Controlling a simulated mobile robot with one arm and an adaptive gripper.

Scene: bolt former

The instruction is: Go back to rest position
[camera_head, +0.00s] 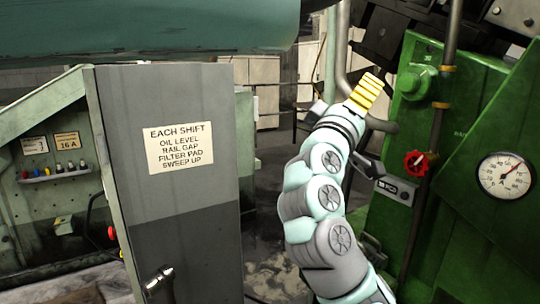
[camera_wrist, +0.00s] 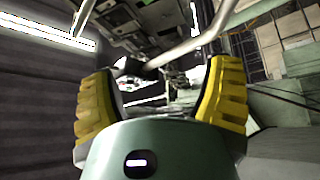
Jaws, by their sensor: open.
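My gripper (camera_head: 366,92) is raised in the middle right of the head view, at the end of my pale green and grey arm. One ribbed yellow finger shows there. In the wrist view my gripper (camera_wrist: 160,100) has its two yellow fingers wide apart, with nothing held between them. Behind the gap lie pipes and machine parts, too cluttered to tell apart.
A grey cabinet (camera_head: 190,222) with an "EACH SHIFT" sign (camera_head: 178,147) stands left of my arm. A green machine (camera_head: 465,130) with a red valve wheel (camera_head: 415,163) and a gauge (camera_head: 506,176) is close on the right. A vertical pipe (camera_head: 437,130) runs down its front.

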